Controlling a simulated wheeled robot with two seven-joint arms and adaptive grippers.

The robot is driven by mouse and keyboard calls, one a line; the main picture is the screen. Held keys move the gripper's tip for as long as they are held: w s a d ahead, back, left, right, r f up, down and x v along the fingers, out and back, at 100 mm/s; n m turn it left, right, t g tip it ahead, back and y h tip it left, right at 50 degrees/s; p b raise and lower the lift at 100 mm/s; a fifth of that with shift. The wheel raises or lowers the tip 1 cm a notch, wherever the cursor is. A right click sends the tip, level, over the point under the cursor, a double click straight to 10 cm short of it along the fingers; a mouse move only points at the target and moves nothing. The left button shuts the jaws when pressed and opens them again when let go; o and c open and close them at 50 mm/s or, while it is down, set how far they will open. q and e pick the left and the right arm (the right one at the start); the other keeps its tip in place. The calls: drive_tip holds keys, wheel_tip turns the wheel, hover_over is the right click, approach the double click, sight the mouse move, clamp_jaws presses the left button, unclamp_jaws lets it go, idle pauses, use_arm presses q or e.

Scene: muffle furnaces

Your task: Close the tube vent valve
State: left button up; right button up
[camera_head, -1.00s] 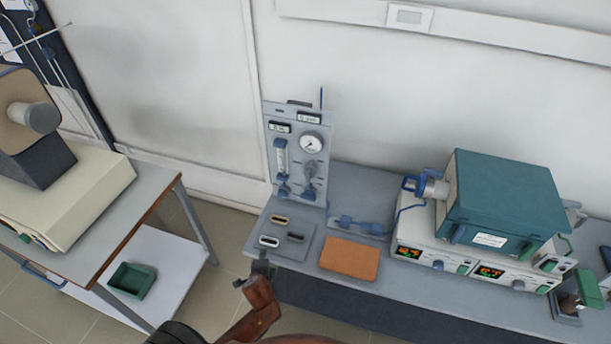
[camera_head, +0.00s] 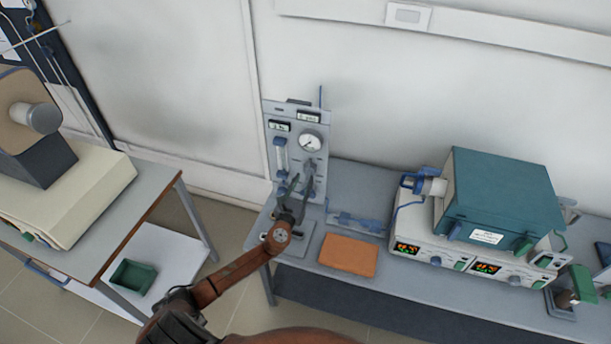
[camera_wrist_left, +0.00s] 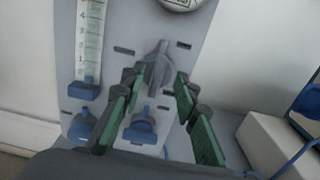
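A grey gas panel (camera_head: 298,120) stands upright at the bench's left end. It carries a grey knob (camera_head: 311,165), which also shows in the left wrist view (camera_wrist_left: 157,62). Below it are two blue valves, one at left (camera_wrist_left: 80,126) and one at right (camera_wrist_left: 140,128). I cannot read which of these is the tube vent valve. My left gripper (camera_head: 294,182) is in front of the panel. In the left wrist view its green-padded fingers (camera_wrist_left: 158,76) are spread, with the knob and right blue valve seen between them. I see no contact. My right gripper is not in view.
A round gauge (camera_head: 310,142) and a flow tube (camera_wrist_left: 89,40) sit on the panel. An orange block (camera_head: 348,255) and a blue-fitted tube line (camera_head: 355,222) lie right of the arm. A teal furnace (camera_head: 500,195) stands farther right. Floor separates the left table (camera_head: 160,190).

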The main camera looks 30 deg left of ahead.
sight(307, 172)
use_arm(q)
drive_tip(key=shift+x, duration=1.8)
drive_tip(key=shift+c, duration=0.6)
clamp_jaws()
